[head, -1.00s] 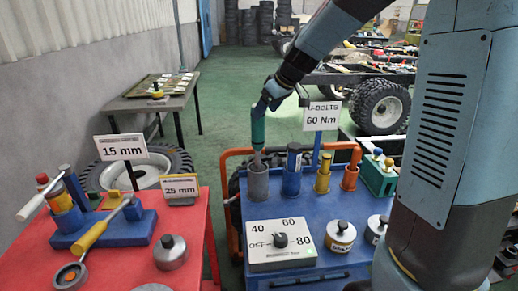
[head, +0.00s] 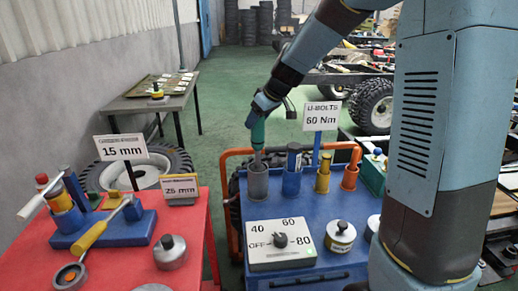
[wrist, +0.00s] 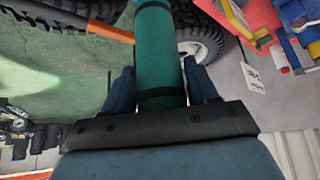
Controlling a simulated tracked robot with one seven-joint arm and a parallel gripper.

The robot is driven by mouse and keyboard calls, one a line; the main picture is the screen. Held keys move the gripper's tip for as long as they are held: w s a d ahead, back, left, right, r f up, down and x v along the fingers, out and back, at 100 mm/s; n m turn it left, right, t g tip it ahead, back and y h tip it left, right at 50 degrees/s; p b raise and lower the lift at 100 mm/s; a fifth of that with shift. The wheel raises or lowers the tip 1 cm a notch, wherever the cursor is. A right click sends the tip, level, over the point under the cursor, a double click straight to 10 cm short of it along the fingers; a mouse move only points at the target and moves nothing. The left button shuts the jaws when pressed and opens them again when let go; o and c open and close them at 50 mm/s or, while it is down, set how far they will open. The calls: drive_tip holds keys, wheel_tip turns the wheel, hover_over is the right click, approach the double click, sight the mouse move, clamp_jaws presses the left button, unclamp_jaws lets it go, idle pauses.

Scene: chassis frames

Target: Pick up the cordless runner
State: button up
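A teal cylindrical tool, which looks like the cordless runner (head: 257,135), stands upright with its thin lower end in a grey cup (head: 257,183) on the blue cart. My gripper (head: 259,114) is at the top of this tool, coming from above and slightly right. In the wrist view, the teal body (wrist: 159,60) with dark bands runs between the two blue fingers of my gripper (wrist: 160,88). The fingers stand on either side, close to the body, and look open; any contact is hard to make out. The tool's top end is hidden by my gripper.
A "U-BOLTS 60 Nm" sign (head: 321,116) stands behind. A red table (head: 205,235) with tools is at left.

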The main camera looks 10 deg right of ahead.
clamp_jaws()
idle(0.3)
idle(0.3)
